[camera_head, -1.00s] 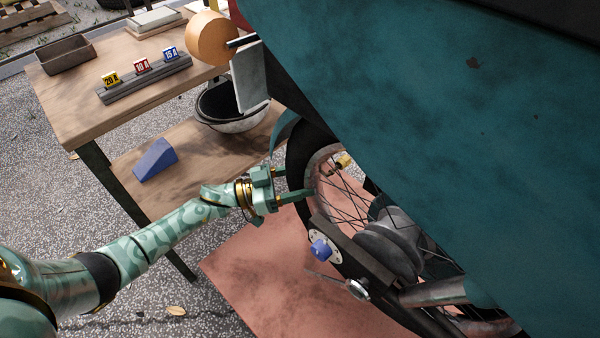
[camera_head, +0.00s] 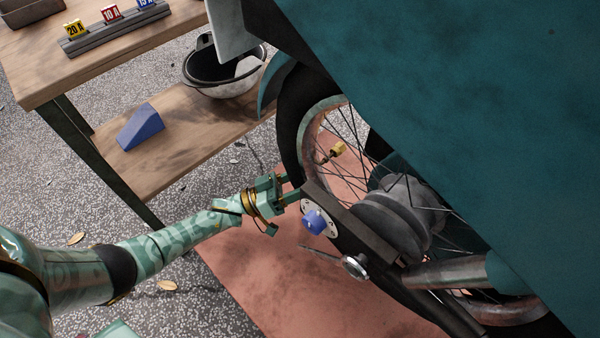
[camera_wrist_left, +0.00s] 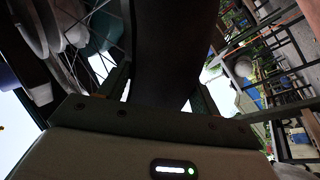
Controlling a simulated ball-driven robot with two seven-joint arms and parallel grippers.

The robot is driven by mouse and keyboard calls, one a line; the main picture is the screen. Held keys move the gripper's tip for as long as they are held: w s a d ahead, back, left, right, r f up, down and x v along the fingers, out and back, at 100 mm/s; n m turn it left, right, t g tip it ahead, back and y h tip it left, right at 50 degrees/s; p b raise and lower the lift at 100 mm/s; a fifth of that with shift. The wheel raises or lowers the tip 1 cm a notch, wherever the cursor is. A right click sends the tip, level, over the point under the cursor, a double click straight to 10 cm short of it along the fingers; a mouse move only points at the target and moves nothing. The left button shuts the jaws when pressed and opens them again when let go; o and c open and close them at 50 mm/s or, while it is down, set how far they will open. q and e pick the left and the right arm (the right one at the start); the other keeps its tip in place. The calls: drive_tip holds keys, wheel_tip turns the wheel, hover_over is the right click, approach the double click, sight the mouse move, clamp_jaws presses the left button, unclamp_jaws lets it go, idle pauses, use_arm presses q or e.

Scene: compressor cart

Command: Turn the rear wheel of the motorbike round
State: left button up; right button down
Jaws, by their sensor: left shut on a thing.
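The motorbike's rear wheel, with its black tyre (camera_head: 290,125), rusty rim and thin spokes, stands under the teal bodywork (camera_head: 430,100). A yellow-capped piece (camera_head: 338,149) sits at the rim. My left gripper (camera_head: 292,190) is shut on the tyre at the wheel's left side, just above the blue nut (camera_head: 314,223) on its pale plate. In the left wrist view the dark tyre (camera_wrist_left: 172,45) runs between the two fingers, with spokes to the left. The bodywork hides the wheel's right part. My right gripper is not in view.
A wooden workbench (camera_head: 60,75) stands at upper left. Its lower shelf (camera_head: 180,170) holds a blue wedge (camera_head: 140,128) and a black-lined bowl (camera_head: 225,75) close to the wheel. A dark bar and a lever (camera_head: 355,266) stand near my gripper. A reddish mat (camera_head: 250,270) lies below.

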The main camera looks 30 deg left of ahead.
use_arm(q)
drive_tip(key=shift+d+f, duration=0.1)
drive_tip(key=shift+f, duration=0.25)
drive_tip(key=o, duration=1.4)
drive_tip(key=shift+c, duration=0.2)
drive_tip(key=shift+r, duration=0.1)
drive_tip(key=v, duration=1.6)
drive_tip(key=shift+s, duration=0.15)
